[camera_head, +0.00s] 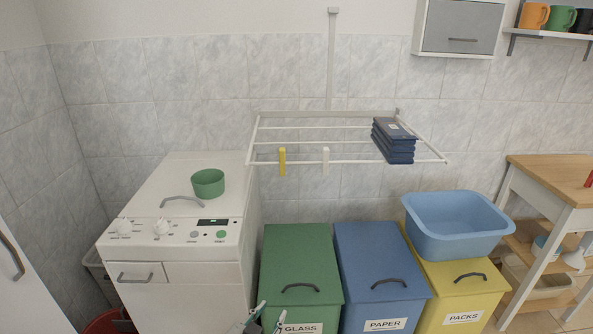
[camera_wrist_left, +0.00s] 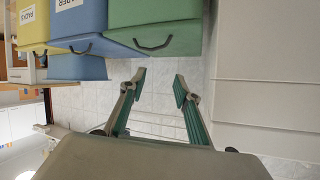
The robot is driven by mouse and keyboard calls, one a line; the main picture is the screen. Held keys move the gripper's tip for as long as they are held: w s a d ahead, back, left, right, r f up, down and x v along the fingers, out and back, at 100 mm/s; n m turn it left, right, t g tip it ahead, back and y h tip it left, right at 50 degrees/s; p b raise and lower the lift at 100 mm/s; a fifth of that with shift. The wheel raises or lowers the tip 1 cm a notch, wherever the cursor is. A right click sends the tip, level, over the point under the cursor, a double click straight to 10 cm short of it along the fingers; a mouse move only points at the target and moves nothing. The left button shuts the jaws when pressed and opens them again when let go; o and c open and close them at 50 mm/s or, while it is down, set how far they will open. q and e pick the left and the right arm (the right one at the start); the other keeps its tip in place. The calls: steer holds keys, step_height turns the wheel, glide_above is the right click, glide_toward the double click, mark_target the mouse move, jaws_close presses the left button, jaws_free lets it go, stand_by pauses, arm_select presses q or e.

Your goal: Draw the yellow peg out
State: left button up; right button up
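The yellow peg (camera_head: 282,161) hangs upright on the front bar of the white wall-mounted drying rack (camera_head: 365,161), left of a white peg (camera_head: 325,160) on the same bar. My left gripper (camera_head: 268,314) shows at the bottom edge of the head view, low in front of the green bin and well below the peg. In the left wrist view my left gripper (camera_wrist_left: 159,84) is open, with nothing between its fingers. The peg cannot be made out in the left wrist view. My right gripper is not in view.
Green (camera_head: 300,258), blue (camera_head: 375,260) and yellow (camera_head: 463,285) lidded bins stand below the rack. A blue basin (camera_head: 455,222) sits on the yellow bin. A white washer (camera_head: 180,215) with a green bowl (camera_head: 208,184) is at left. Dark-blue folded cloths (camera_head: 394,142) lie on the rack's right side.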

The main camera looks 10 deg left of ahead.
arm_select(q)
steer(key=w+r+n+t+y, duration=0.2)
steer(key=w+r+n, duration=0.1)
steer(key=w+r, duration=1.1)
steer(key=n+t+y, duration=0.2)
steer(key=n+y, duration=0.1)
steer(key=y, duration=0.1)
glide_toward(282, 157)
steer(key=w, duration=0.3)
steer(key=shift+w+a+f, duration=0.15)
steer(key=shift+w+a, duration=0.25)
steer(key=shift+a, duration=0.15)
steer(key=x, duration=0.7)
steer(key=shift+w, duration=0.2)
steer(key=c, duration=0.8)
